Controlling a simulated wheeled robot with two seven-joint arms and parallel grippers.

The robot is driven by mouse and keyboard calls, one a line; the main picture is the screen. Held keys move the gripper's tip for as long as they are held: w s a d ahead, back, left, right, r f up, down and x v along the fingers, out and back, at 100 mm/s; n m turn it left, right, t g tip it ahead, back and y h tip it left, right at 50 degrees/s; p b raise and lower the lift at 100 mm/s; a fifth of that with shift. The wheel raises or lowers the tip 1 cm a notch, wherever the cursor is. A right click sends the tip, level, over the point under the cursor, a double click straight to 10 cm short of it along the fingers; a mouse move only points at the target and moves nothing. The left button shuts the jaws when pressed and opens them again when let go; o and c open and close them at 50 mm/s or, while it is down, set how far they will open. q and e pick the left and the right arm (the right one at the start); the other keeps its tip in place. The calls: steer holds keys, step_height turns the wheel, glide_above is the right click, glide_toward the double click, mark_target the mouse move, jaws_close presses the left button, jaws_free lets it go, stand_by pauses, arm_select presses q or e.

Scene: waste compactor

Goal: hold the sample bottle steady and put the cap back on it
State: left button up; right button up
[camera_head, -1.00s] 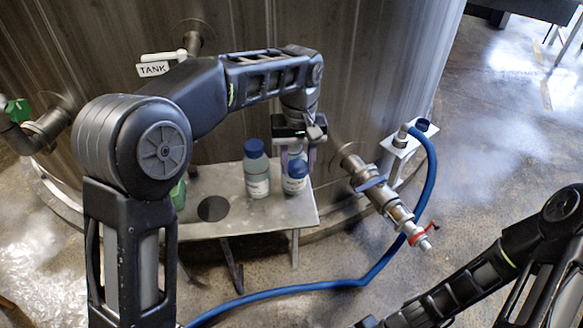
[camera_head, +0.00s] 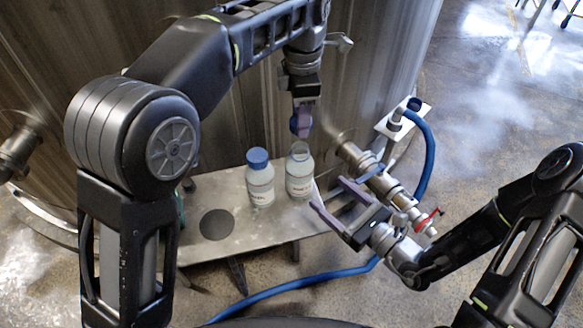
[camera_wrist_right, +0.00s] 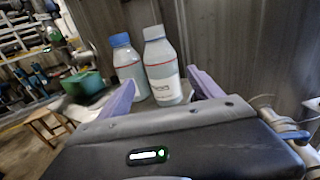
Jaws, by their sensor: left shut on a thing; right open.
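The open sample bottle (camera_head: 299,180), clear with a white label, stands upright on the metal shelf (camera_head: 228,240) with its mouth bare. It also shows in the right wrist view (camera_wrist_right: 162,72). My left gripper (camera_head: 301,112) is shut on a blue cap (camera_head: 301,124) above the bottle, clear of its mouth. My right gripper (camera_head: 327,193) is open, just right of the bottle with its fingers pointing toward it. In the right wrist view, the bottle stands beyond and between the spread fingers (camera_wrist_right: 163,93).
A second bottle (camera_head: 260,183) with a blue cap stands close left of the open one. A pipe valve (camera_head: 385,185) with a red handle sits right, near my right gripper. A blue hose (camera_head: 429,150) and a small bracket (camera_head: 402,118) are farther right.

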mark_target(299, 166)
steer(key=shift+w, duration=0.1)
stand_by(0.3)
steer(key=x, duration=1.2)
steer(key=shift+d, duration=0.1)
jaws_close()
stand_by(0.6)
